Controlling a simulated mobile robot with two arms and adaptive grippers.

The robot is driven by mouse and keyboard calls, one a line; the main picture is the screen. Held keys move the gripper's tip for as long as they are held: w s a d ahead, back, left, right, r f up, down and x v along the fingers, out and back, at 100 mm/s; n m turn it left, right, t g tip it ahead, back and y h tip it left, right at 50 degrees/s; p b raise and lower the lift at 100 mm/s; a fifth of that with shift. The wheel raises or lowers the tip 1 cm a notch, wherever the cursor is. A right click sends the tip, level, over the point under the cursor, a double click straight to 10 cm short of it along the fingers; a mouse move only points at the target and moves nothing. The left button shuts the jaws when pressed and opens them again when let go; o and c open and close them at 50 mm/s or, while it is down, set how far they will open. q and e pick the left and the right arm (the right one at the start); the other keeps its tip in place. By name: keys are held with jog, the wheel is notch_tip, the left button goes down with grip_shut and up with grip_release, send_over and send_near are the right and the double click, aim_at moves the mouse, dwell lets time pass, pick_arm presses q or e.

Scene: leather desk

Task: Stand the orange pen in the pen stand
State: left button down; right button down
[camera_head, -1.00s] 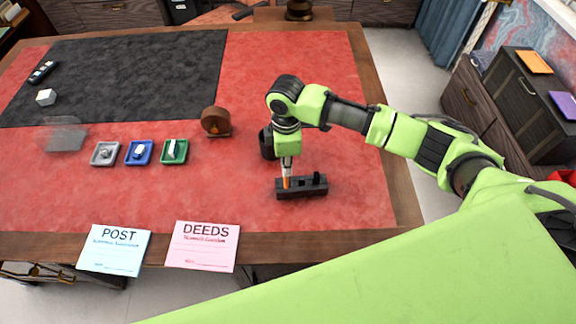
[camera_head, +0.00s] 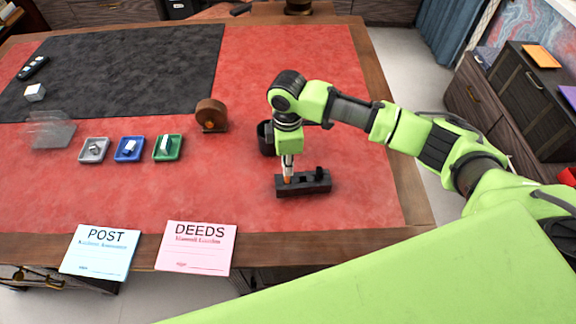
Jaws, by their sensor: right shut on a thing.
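The orange pen (camera_head: 287,179) is upright at the left part of a dark block-shaped pen stand (camera_head: 318,186) on the red leather of the desk. My right gripper (camera_head: 287,167) points straight down over the stand and is shut on the pen. Only a short orange piece shows below the fingers. Whether the pen's lower end sits inside a hole or just above it, I cannot tell. A small black piece stands up at the stand's right end. My left gripper is not in view.
A dark round cup (camera_head: 265,138) stands just behind my right gripper. A brown round holder (camera_head: 211,115) is further left. Grey (camera_head: 94,150), blue (camera_head: 129,148) and green (camera_head: 168,147) trays hold small items. POST (camera_head: 100,252) and DEEDS (camera_head: 197,248) cards are at the front edge.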

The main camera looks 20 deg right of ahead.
jog(key=c, duration=2.1)
grip_release()
jog(key=shift+s+d+f, duration=0.1)
jog(key=shift+d+f, duration=0.05)
jog(key=shift+f, duration=0.1)
jog(key=shift+w, duration=0.2)
jog(key=shift+r, duration=0.15)
notch_tip(320, 180, up, 11)
jog(key=shift+f+b, duration=0.1)
jog(key=shift+b, duration=1.15)
jog(key=shift+r, duration=0.65)
